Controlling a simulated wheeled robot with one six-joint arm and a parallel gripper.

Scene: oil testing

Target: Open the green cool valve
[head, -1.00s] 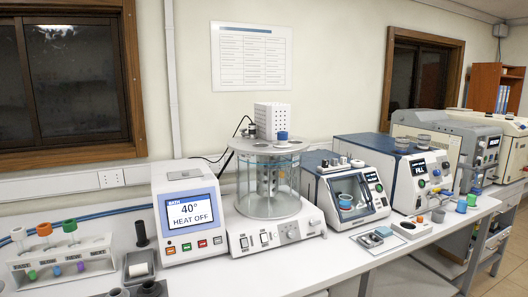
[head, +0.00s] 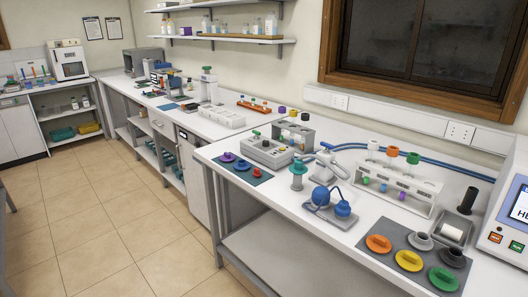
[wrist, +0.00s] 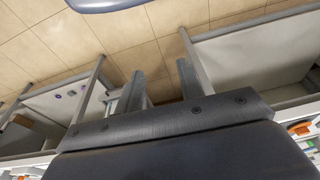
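No green part has a readable "cool" label, so I cannot tell which is the cool valve. A grey box with knobs (head: 268,151) on the near bench carries a small green part (head: 257,133) on top. A white rack (head: 383,199) to its right holds a green-capped tube (head: 412,158) and a small green piece (head: 366,180). A flat green knobbed disc (head: 442,279) lies on a grey mat. My gripper (wrist: 162,86) is open and empty in the wrist view, its two dark fingers apart over tan floor. It is not in the head view.
Blue hoses (head: 440,166) run along the wall. The tiled floor (head: 125,225) to the left is clear.

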